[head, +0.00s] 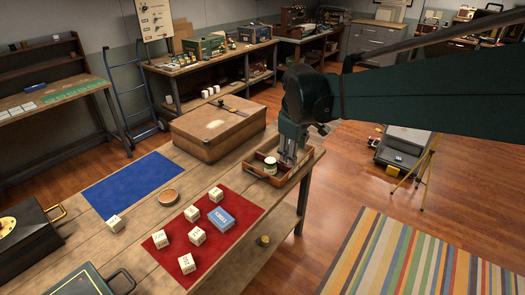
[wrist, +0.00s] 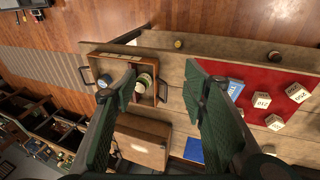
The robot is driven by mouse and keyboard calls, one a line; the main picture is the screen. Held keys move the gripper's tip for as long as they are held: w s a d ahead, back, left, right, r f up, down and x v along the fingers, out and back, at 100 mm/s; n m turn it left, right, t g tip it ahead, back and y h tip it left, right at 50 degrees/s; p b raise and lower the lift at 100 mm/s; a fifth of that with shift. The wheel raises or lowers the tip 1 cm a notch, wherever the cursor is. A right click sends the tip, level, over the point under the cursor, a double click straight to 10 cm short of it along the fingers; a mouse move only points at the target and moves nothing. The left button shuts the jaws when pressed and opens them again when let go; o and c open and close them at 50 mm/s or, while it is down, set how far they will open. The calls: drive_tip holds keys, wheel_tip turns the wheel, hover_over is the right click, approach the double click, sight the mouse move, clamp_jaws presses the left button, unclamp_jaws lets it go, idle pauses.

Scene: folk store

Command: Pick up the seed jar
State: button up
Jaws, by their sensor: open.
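A small pale jar with a dark lid (head: 270,165), which I take for the seed jar, stands in a shallow wooden tray (head: 258,177) at the table's far right corner. In the wrist view the jar (wrist: 146,84) shows just right of the left finger, partly covered by it. My gripper (head: 287,158) points down over the tray, beside the jar to its right in the head view. In the wrist view its fingers (wrist: 160,72) are wide apart with nothing held. A second small round item (wrist: 104,80) shows left of the left finger.
A large brown case (head: 215,130) stands close to the tray on the left. A red mat (head: 235,201) with several numbered cubes and a blue card box (head: 222,218) lies nearer. A blue mat (head: 130,183) and a round coaster (head: 168,197) are further left.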

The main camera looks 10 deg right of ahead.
drive_tip(key=w+a+f+n+g+p, duration=0.1)
drive_tip(key=w+f+n+p, duration=0.1)
drive_tip(key=w, duration=0.6)
drive_tip(key=w+a+f+n+g+p, duration=0.1)
drive_tip(key=w+f+n, duration=0.2)
drive_tip(key=w, duration=0.4)
drive_tip(key=n+g+h+p, duration=0.2)
drive_tip(key=n+p, duration=0.2)
drive_tip(key=n, duration=0.1)
approach(271, 160)
drive_tip(key=shift+s+d+f, duration=0.2)
drive_tip(key=shift+f, duration=0.2)
drive_tip(key=shift+s+d+f, duration=0.2)
drive_tip(key=shift+f, duration=0.2)
drive_tip(key=shift+w+a+f, duration=0.1)
drive_tip(key=shift+w+f, duration=0.1)
drive_tip(key=shift+f, duration=0.2)
drive_tip(key=shift+f, duration=0.1)
drive_tip(key=shift+x, duration=1.2)
drive_tip(key=shift+f, duration=0.1)
